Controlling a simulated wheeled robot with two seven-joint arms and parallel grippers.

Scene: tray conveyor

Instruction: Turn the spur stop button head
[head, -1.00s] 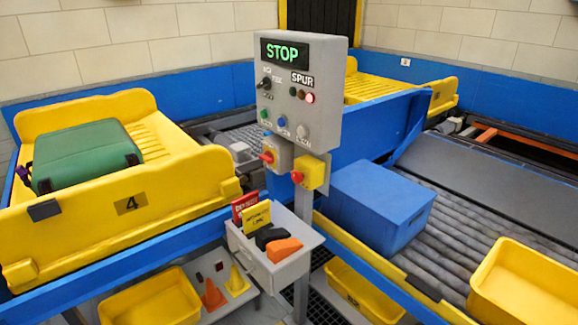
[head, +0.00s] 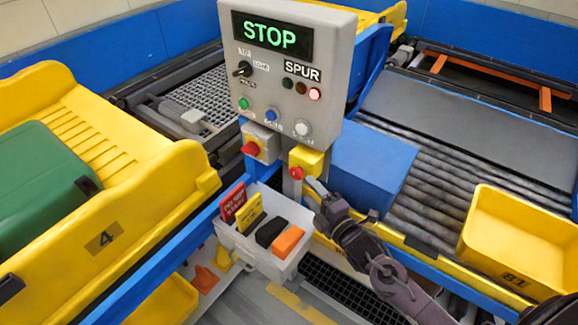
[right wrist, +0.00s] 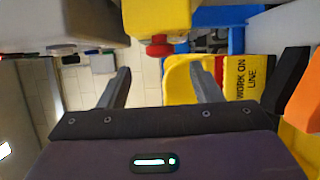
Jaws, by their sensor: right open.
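The stop button is a yellow box (head: 307,161) with a red round head (head: 296,173), low on the post under the grey control panel. My right gripper (head: 316,186) is just right of the red head in the head view, open and not around it. In the right wrist view the red head (right wrist: 158,47) hangs from the yellow box (right wrist: 155,15), beyond the open fingers (right wrist: 162,78) and roughly between their lines. Nothing is between the fingers. My left gripper is not in view.
The grey control panel (head: 286,65) shows STOP and a lit red lamp. A red rotary switch (head: 251,148) sits left of the button. A white holder (head: 262,245) with cards and black and orange items stands below.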

